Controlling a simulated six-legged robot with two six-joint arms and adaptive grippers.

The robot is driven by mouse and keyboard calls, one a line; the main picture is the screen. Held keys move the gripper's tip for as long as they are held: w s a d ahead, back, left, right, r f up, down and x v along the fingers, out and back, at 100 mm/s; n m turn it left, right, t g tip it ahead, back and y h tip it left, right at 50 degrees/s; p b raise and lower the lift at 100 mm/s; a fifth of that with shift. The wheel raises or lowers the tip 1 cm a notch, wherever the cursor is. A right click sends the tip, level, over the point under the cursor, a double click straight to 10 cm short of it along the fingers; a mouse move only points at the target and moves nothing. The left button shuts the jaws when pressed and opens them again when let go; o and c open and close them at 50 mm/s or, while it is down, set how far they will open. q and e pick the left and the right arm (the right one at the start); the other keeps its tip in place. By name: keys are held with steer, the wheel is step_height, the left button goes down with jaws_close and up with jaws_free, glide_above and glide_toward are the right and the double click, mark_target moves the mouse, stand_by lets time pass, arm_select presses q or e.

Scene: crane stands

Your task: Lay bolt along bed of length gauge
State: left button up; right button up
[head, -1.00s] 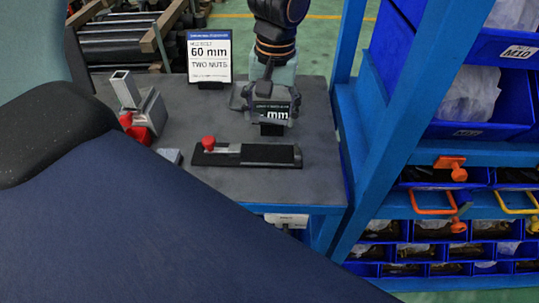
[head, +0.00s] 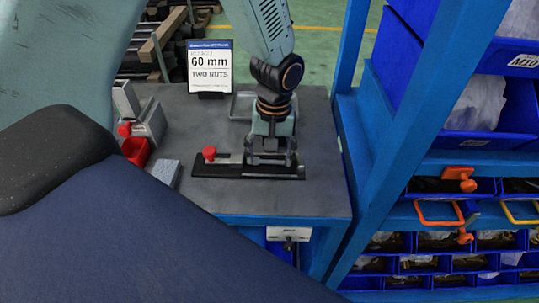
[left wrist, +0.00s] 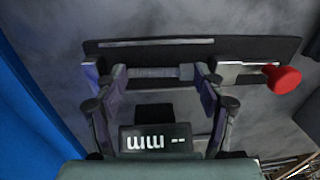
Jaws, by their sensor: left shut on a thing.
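The length gauge is a black bed (head: 212,170) with a red knob (head: 210,154) at its left end in the head view. In the left wrist view the bed (left wrist: 255,46) crosses the top, with the red knob (left wrist: 283,79) at right. My left gripper (head: 270,158) points down over the bed's right part. Its fingers (left wrist: 156,76) are shut on a grey bolt (left wrist: 150,73), which lies lengthwise along the bed between them. I cannot tell whether the bolt touches the bed. A readout (left wrist: 155,140) shows "-- mm". My right gripper is out of view.
A sign (head: 209,67) reading "60 mm, two nuts" stands at the back of the grey table (head: 235,200). A metal fixture (head: 145,115), a red bin (head: 136,151) and a grey block (head: 167,173) are at left. A blue rack (head: 375,130) with bins borders the right.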

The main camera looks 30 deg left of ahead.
mark_target(273, 162)
arm_select(q)
steer(key=shift+w+d, duration=0.15)
steer(key=shift+d, duration=0.05)
steer(key=shift+f, duration=0.1)
steer(key=o, duration=0.9)
steer(key=shift+a, duration=0.1)
steer(key=r, duration=0.4)
steer(key=r+p, duration=0.1)
steer(key=r, duration=0.7)
steer(key=shift+w+d+r, duration=0.1)
steer(key=shift+d+r, duration=0.05)
steer(key=shift+d, duration=0.15)
